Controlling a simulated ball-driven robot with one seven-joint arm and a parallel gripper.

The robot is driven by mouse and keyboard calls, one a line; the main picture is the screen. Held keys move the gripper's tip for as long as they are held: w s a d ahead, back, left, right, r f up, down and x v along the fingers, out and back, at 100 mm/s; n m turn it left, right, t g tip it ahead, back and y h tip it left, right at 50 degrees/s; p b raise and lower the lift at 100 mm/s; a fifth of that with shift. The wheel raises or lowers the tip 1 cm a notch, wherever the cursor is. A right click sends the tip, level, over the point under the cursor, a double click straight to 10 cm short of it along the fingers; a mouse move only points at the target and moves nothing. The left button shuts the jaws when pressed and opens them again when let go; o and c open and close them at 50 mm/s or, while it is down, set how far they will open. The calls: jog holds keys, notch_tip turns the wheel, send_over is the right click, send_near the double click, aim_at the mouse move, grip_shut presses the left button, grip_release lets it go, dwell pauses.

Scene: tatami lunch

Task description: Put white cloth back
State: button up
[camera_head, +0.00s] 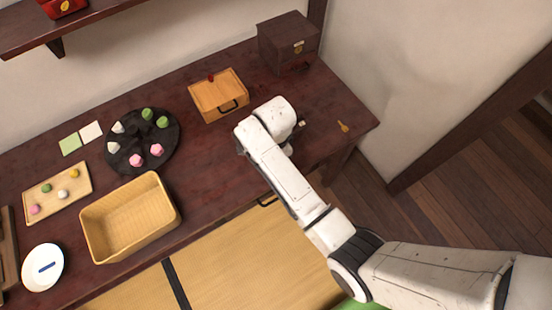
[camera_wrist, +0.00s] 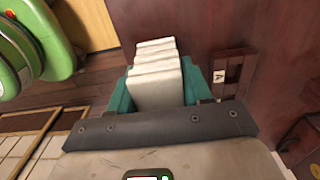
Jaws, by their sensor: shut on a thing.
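In the wrist view, a white cloth (camera_wrist: 155,62), folded in several layers, sits between the teal fingers of my gripper (camera_wrist: 157,88). The gripper is shut on it, and the cloth's layered end sticks out past the fingers. In the head view my white arm reaches over the right part of the dark wooden table (camera_head: 215,155). The gripper and the held cloth are mostly hidden there behind the wrist. A small flat white square (camera_head: 91,132) lies beside a green square (camera_head: 70,145) at the table's left; I cannot tell its material.
The table holds a wicker basket (camera_head: 172,212), a black plate of sweets (camera_head: 132,128), a wooden tray (camera_head: 75,172), a white dish (camera_head: 31,272), a light wooden box (camera_head: 205,102), a dark box (camera_head: 275,45) and a gold key (camera_head: 343,127).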

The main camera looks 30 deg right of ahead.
jog(key=shift+f, duration=1.05)
jog(key=shift+f, duration=0.1)
jog(key=o, duration=1)
notch_tip(320, 180, up, 12)
jog(key=shift+r, duration=0.1)
jog(key=shift+s, duration=0.1)
